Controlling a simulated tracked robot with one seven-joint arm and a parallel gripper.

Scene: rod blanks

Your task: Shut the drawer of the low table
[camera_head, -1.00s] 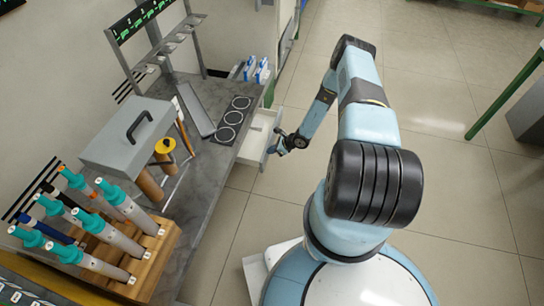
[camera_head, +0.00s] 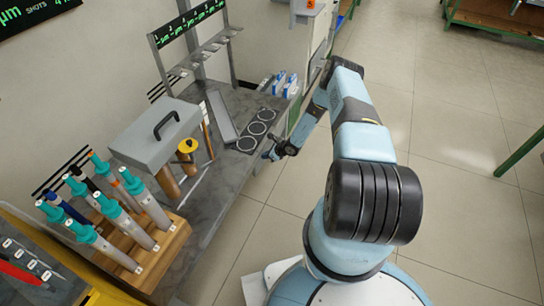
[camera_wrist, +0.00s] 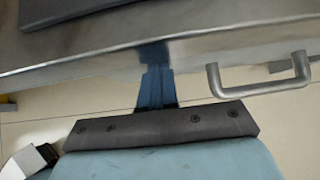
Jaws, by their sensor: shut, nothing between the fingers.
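The low table (camera_head: 205,215) has a dark grey top and runs along the left of the head view. Its drawer front (camera_wrist: 205,62) shows as a narrow pale band below the top's edge in the wrist view, with a grey bar handle (camera_wrist: 262,88) at the right. No open drawer interior shows now. My gripper (camera_head: 268,154) is shut and empty at the table's front side; its blue fingers (camera_wrist: 156,85) point at the drawer front, left of the handle, and appear to touch it. The head view hides most of the drawer front behind my gripper.
Open tiled floor (camera_head: 440,130) lies to the right.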

